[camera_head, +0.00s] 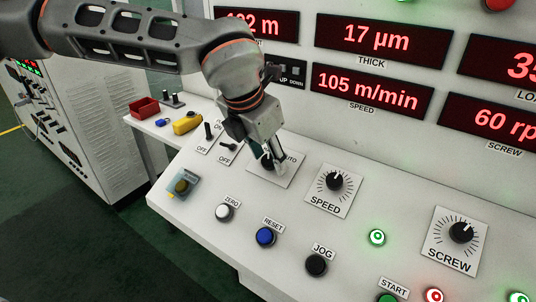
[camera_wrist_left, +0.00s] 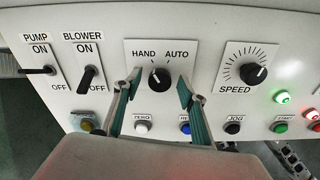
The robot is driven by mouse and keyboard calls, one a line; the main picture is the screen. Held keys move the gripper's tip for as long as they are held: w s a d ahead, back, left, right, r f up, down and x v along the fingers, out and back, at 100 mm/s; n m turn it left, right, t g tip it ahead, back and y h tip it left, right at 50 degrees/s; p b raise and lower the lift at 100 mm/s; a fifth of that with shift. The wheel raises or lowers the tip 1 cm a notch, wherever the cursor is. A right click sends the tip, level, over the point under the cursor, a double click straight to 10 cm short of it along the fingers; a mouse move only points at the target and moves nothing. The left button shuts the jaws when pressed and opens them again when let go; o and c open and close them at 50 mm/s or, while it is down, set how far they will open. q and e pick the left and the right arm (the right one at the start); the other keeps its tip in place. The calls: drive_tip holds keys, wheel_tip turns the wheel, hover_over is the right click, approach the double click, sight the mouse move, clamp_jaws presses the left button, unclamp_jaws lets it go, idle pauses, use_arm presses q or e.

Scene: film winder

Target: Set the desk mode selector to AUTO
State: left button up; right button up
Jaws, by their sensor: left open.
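The mode selector is a black round knob (camera_wrist_left: 160,79) on a white plate (camera_wrist_left: 142,62) marked HAND on the left and AUTO on the right. Its white pointer mark appears to lean up and left, toward HAND. My left gripper (camera_wrist_left: 158,88) is open, with one finger on each side of the knob; I cannot tell whether either finger touches it. In the head view my left gripper (camera_head: 271,158) comes down over the selector plate (camera_head: 291,171) and hides most of the knob and the HAND label. My right gripper is not in view.
The SPEED dial (camera_head: 334,181) sits to the right of the selector. PUMP (camera_wrist_left: 37,71) and BLOWER (camera_wrist_left: 88,75) switches sit to its left. ZERO (camera_head: 224,212), RESET (camera_head: 265,237) and JOG (camera_head: 316,265) buttons line the desk front. Red displays (camera_head: 373,93) stand behind.

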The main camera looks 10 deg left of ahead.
use_arm(q)
drive_tip(key=c, duration=1.1)
drive_tip(key=shift+f+m+b, duration=0.15)
drive_tip(key=shift+m+b, duration=0.45)
drive_tip(key=shift+m, duration=0.4)
drive_tip(key=shift+d+m+b, duration=0.1)
drive_tip(key=shift+m+b, duration=0.25)
drive_tip(key=shift+m, duration=0.45)
drive_tip(key=m, duration=0.3)
drive_tip(key=shift+m+b, duration=0.3)
drive_tip(key=m, duration=0.4)
drive_tip(key=shift+s+t, duration=0.1)
drive_tip(key=shift+t, duration=0.2)
drive_tip(key=shift+m, duration=0.3)
